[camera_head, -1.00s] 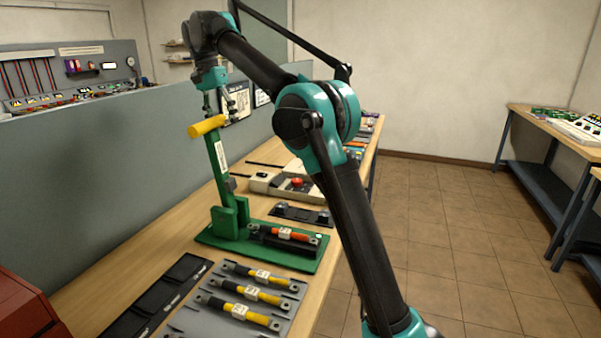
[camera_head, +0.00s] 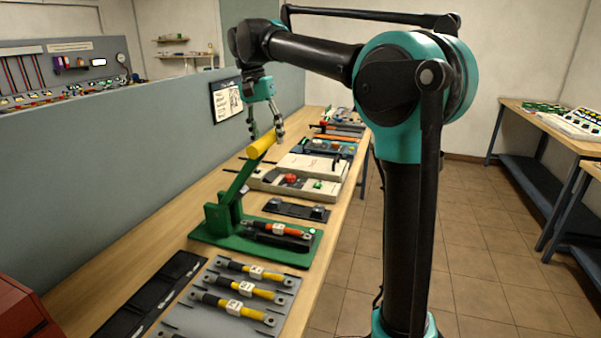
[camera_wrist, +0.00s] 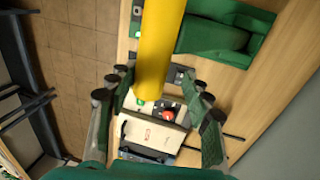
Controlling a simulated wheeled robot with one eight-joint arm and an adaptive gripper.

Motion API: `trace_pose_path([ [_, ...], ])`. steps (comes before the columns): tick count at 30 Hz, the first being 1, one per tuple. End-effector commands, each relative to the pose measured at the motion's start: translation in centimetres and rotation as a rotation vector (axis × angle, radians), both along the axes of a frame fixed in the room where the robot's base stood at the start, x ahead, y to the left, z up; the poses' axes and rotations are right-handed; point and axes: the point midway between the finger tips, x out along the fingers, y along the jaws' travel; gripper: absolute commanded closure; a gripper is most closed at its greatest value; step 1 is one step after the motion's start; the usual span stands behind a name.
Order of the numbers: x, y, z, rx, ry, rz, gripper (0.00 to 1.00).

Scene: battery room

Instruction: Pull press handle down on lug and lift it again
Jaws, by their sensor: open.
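The green press (camera_head: 222,221) stands on its green base on the workbench. Its handle has a green lever (camera_head: 239,180) with a yellow grip (camera_head: 262,145), and it leans over to the right. A cable with a red-orange sleeve and a lug (camera_head: 277,229) lies on the press base. My gripper (camera_head: 266,132) is open at the yellow grip, with its fingers on either side of it. In the wrist view the yellow grip (camera_wrist: 158,50) runs between the spread fingers; whether they touch it cannot be told.
A grey tray (camera_head: 185,318) with several yellow-black cables lies in front of the press, beside a black mat (camera_head: 150,297). Beige units with a red button (camera_head: 290,179) stand behind. A grey partition (camera_head: 120,165) runs along the left.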

Motion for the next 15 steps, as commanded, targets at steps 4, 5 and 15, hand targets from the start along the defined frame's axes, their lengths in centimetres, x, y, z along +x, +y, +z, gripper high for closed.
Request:
trace_pose_path([
  [4, -0.9, -2.2, -1.5, 0.0, 0.001, -0.002, 0.51],
  [5, -1.1, -2.6, -1.9, 0.0, 0.001, -0.002, 0.51],
  [15, -2.7, -6.6, -6.1, 0.0, 0.001, -0.002, 0.51],
])
